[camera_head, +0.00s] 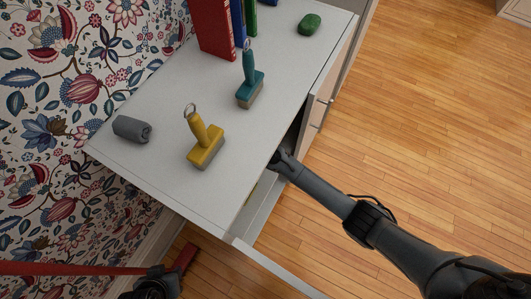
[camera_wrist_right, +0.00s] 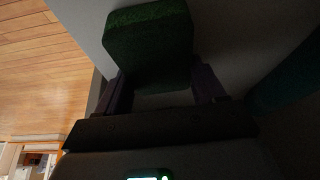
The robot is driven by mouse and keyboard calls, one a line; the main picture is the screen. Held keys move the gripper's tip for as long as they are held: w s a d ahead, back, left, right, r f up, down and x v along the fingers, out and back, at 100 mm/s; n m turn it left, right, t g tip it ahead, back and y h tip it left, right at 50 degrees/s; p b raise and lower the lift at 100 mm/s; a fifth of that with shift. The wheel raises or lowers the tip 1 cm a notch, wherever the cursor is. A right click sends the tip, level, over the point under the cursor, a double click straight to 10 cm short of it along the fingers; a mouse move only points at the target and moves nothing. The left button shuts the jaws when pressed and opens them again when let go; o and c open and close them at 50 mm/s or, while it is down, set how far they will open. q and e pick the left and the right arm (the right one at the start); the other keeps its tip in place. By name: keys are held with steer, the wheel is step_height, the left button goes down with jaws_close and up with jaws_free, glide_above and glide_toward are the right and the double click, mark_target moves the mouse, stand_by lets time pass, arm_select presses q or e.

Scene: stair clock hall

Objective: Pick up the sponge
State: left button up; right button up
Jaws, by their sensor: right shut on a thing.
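The sponge (camera_wrist_right: 150,45), a dark green rough block, lies between the two fingers of my right gripper (camera_wrist_right: 163,92) in the right wrist view. The right gripper is shut on it. In the head view my right gripper (camera_head: 279,160) reaches into the open drawer (camera_head: 270,200) below the tabletop, and the sponge is hidden there. My left gripper (camera_head: 160,278) is at the bottom left, low beside the cabinet; its fingers are too dark to read.
On the white cabinet top (camera_head: 160,90) stand a yellow-handled brush (camera_head: 207,148), a teal brush (camera_head: 250,88), a grey roll (camera_head: 131,129), a green oval object (camera_head: 309,24) and several books (camera_head: 212,28). A red-handled tool (camera_head: 70,268) is near my left gripper. A dark teal shape (camera_wrist_right: 290,85) lies right of the sponge.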

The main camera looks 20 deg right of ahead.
steer(key=shift+r, duration=0.15)
steer(key=shift+r+p, duration=0.75)
step_height(320, 180, up, 2)
steer(key=shift+r+p, duration=0.1)
steer(key=shift+p, duration=0.7)
steer(key=shift+s+d+p, duration=0.85)
steer(key=shift+s, duration=0.15)
steer(key=s+d+p, duration=0.1)
steer(key=s+d, duration=0.2)
steer(key=s+d+p, duration=0.2)
steer(key=s+d, duration=0.1)
steer(key=s, duration=0.1)
steer(key=s+d+p, duration=0.2)
steer(key=s+d, duration=0.1)
steer(key=s, duration=0.1)
steer(key=shift+f, duration=0.2)
steer(key=shift+s+d, duration=0.35)
steer(key=shift+s, duration=0.05)
